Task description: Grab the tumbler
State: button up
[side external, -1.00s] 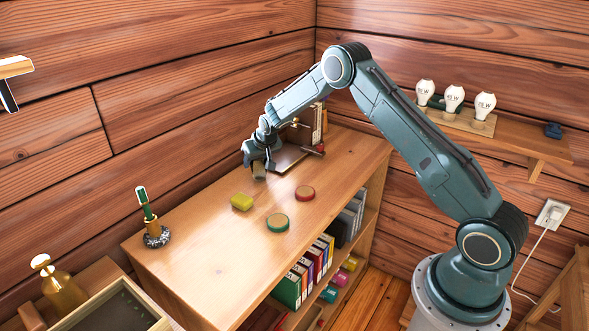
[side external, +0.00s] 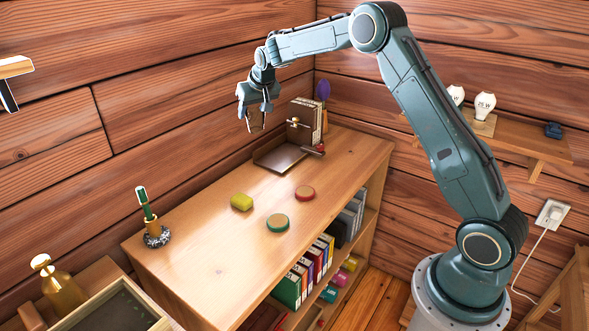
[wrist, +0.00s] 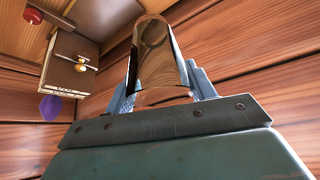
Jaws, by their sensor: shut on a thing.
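The tumbler (side external: 256,121) is a clear, brownish-looking glass held in the jaws of my gripper (side external: 258,108), above the back part of the wooden shelf top (side external: 205,240). My gripper is shut on it. In the wrist view, the tumbler (wrist: 153,62) stands between the two blue-grey fingers and looks see-through, with wood grain showing through it. The fingers partly cover its sides. It hangs clear of the shelf top, near the wooden wall.

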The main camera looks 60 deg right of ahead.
jog(key=shift+r, duration=1.1)
jog(key=shift+s, duration=0.1)
